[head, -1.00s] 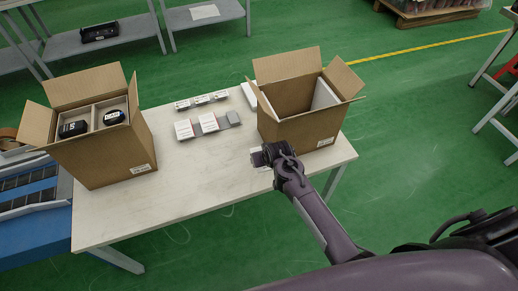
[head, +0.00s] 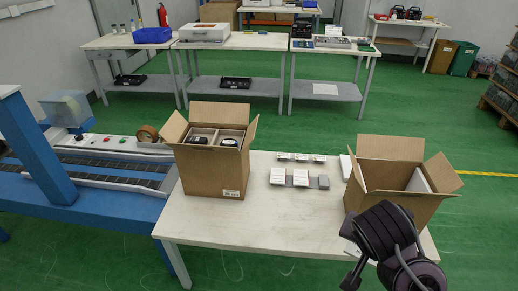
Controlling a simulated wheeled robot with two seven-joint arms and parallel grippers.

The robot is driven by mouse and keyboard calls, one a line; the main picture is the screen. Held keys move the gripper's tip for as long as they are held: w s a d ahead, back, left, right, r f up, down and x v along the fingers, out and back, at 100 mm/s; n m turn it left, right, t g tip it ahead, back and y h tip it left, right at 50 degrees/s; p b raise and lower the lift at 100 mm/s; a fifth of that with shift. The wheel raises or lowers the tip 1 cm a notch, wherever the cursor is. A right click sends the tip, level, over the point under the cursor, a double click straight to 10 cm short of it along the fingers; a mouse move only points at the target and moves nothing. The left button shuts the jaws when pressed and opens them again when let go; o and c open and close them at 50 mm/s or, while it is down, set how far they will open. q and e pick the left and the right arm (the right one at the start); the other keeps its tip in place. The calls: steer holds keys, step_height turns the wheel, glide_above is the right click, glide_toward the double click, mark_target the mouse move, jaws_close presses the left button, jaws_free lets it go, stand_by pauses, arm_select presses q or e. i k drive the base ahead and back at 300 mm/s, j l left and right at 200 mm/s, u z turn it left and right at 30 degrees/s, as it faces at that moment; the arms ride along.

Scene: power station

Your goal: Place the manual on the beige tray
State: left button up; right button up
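Two white booklet-like packs (head: 289,177) lie on the table; I cannot tell whether either is the manual. No separate beige tray stands out. The left open cardboard box (head: 213,172) has a pale beige divided insert (head: 217,136) with a black item in each of its two compartments. My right gripper (head: 350,268) is at the lower right, in front of the right open box (head: 385,200). Its fingers are mostly hidden by my dark wrist, and a small pale piece shows beside it. I cannot tell whether it holds anything. My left gripper is out of view.
The right box holds an upright white panel (head: 418,182). Small packs (head: 301,158) sit at the table's back. The table's (head: 260,230) front middle is clear. A blue conveyor (head: 95,185) stands at the left. Workbenches (head: 225,42) stand behind across green floor.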

mark_target(213, 143)
steer(key=i+l+u, duration=0.15)
steer(key=i+u, duration=0.15)
steer(key=u, duration=0.15)
steer(key=i+l+u, duration=0.2)
steer(key=u, duration=0.25)
steer(key=i+l, duration=0.3)
steer(key=i+l+u, duration=0.1)
steer(key=i+l, duration=0.2)
steer(key=l, duration=0.15)
steer(key=i+l+u, duration=0.1)
steer(key=i+l, duration=0.5)
steer(key=l, duration=0.25)
